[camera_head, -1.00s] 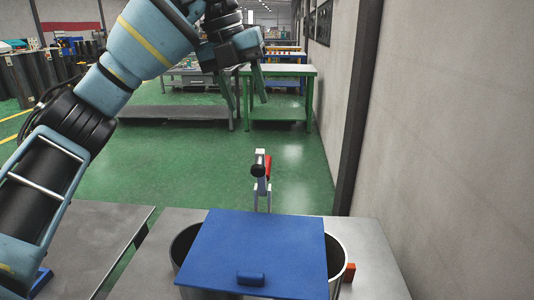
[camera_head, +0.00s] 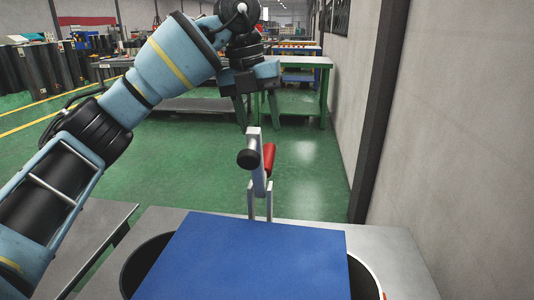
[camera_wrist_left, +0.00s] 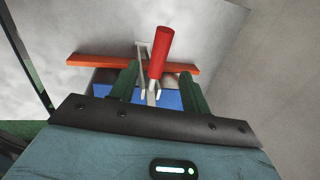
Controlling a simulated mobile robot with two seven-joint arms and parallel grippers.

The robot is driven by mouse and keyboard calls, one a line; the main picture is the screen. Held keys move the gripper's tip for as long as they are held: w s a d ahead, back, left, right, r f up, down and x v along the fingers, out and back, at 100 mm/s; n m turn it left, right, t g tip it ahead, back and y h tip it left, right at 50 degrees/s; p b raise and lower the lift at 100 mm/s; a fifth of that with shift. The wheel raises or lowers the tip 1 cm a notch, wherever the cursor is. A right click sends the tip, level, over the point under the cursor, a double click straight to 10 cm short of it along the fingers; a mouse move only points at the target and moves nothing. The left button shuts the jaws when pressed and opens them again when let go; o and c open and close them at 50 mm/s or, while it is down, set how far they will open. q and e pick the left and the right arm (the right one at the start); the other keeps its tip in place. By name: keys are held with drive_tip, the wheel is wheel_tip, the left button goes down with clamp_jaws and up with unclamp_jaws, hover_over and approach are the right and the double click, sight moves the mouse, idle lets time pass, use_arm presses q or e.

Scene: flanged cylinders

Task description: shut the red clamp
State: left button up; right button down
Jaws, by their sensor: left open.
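The red clamp stands upright at the far edge of the blue lid (camera_head: 250,260). Its metal arm (camera_head: 258,183) is raised, with a black tip (camera_head: 248,159) and a red handle (camera_head: 269,158). My left gripper (camera_head: 258,125) is open and empty, with its fingers pointing down above the clamp in the head view. In the left wrist view the red handle (camera_wrist_left: 161,50) appears between the two green fingers (camera_wrist_left: 159,75). I cannot tell any contact, and the handle looks apart from both fingers. My right gripper is not in view.
The lid lies over round metal containers (camera_head: 365,280) on a grey table (camera_head: 400,255). A wall with a dark post (camera_head: 375,120) rises on the right. An orange bar (camera_wrist_left: 95,62) crosses behind the handle in the left wrist view. Green floor lies beyond the table.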

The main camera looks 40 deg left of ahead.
sight(266, 152)
use_arm(q)
drive_tip(key=b+x, duration=0.1)
drive_tip(key=x, duration=0.6)
drive_tip(key=shift+f, duration=0.15)
drive_tip(key=shift+c, duration=0.5)
clamp_jaws()
